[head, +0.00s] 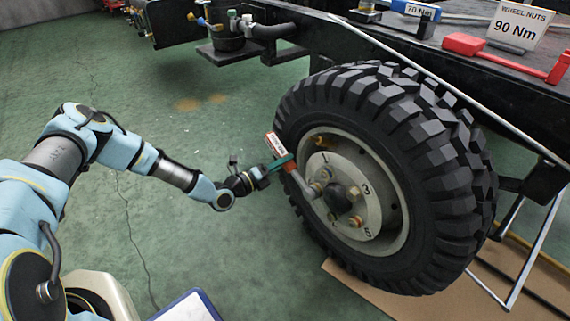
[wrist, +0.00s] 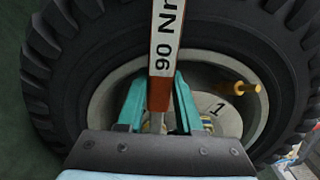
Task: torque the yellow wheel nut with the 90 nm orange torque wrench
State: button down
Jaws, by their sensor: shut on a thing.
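My gripper (head: 281,163) is shut on the orange torque wrench (head: 301,186), in front of the wheel's left side. In the wrist view the teal fingers of my gripper (wrist: 159,100) close on both sides of the orange wrench handle (wrist: 160,92), whose white label (wrist: 166,38) reads 90 Nm. In the head view the wrench's lower end is at the hub, by the left nuts. I cannot tell whether its socket sits on a nut. Small yellowish nuts, one of them at the hub's right (head: 355,193), ring the dark centre cap. Which one is the yellow nut is unclear.
The large black tyre (head: 440,150) surrounds the pale numbered hub. A yellow-orange stem (wrist: 240,88) sticks out near number 1. On the black chassis above are a red tool (head: 500,55), a 90 Nm wheel nuts sign (head: 516,24) and a blue 70 Nm item (head: 416,9).

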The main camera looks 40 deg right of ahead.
jog(key=shift+w+f+n+b, duration=0.3)
jog(key=shift+f+n+b, duration=0.35)
jog(key=shift+n+b, duration=0.1)
jog(key=shift+w+f+n+b, duration=0.25)
jog(key=shift+f+n+b, duration=0.4)
jog(key=shift+b, duration=0.1)
jog(key=f+n+b, duration=0.2)
jog(key=f+b, duration=0.1)
jog(key=shift+w+n, duration=0.2)
jog(key=shift+n, duration=0.2)
